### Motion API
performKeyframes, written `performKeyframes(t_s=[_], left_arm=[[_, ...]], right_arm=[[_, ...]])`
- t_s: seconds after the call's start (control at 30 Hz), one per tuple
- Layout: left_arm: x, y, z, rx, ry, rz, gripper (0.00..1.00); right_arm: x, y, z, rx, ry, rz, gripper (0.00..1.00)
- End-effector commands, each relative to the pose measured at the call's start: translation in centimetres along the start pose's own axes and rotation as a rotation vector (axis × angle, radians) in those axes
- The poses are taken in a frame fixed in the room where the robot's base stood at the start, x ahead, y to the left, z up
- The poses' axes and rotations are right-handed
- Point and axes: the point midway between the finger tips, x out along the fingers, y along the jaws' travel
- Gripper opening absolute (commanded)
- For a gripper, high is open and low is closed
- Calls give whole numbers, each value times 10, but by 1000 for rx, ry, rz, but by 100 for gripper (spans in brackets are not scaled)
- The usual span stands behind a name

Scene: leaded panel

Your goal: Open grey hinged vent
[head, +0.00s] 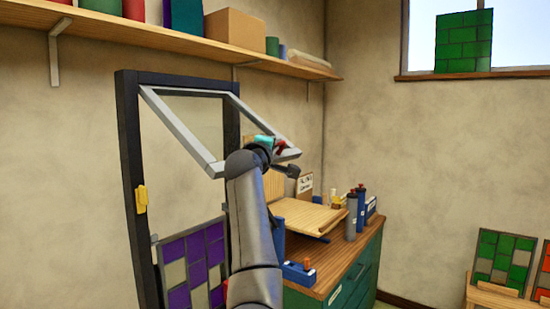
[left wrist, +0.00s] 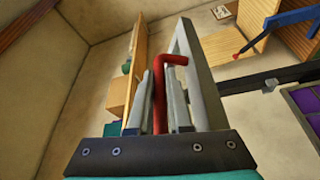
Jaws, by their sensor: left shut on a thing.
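The grey vent (head: 183,131) is a light frame hung along its top edge in a dark upright frame (head: 131,150). Its lower edge is swung well out from that frame, so the vent stands open at a slant. A red handle (head: 281,147) sits on its lower bar. My left gripper (head: 276,150) is at this bar, shut on the red handle. In the left wrist view the red handle (left wrist: 159,88) lies between the two fingers of my left gripper (left wrist: 162,84), beside the grey vent (left wrist: 204,82). My right gripper is in neither view.
A wooden shelf (head: 160,38) with boxes and cans runs above the vent. A purple panel (head: 190,262) stands low in the dark frame, with a yellow piece (head: 141,198) on its left post. A green bench (head: 358,276) stands to the right of my arm.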

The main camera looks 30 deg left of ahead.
Motion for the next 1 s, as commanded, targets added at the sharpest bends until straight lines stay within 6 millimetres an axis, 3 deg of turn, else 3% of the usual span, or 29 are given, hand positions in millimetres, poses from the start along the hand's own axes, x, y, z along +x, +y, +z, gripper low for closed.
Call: performKeyframes(t_s=[0.03,0.23,0.77,0.8,1.0], left_arm=[[-1,16,-3,-17,7,9,0],[-1,34,-4,-64,10,-12,0],[-2,39,-7,-80,17,-19,0],[-2,39,-7,-80,18,-19,22],[-1,37,-4,-81,12,-23,44]], right_arm=[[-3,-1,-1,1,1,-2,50],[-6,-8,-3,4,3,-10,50],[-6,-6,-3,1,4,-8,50],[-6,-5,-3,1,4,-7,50],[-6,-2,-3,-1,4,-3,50]])
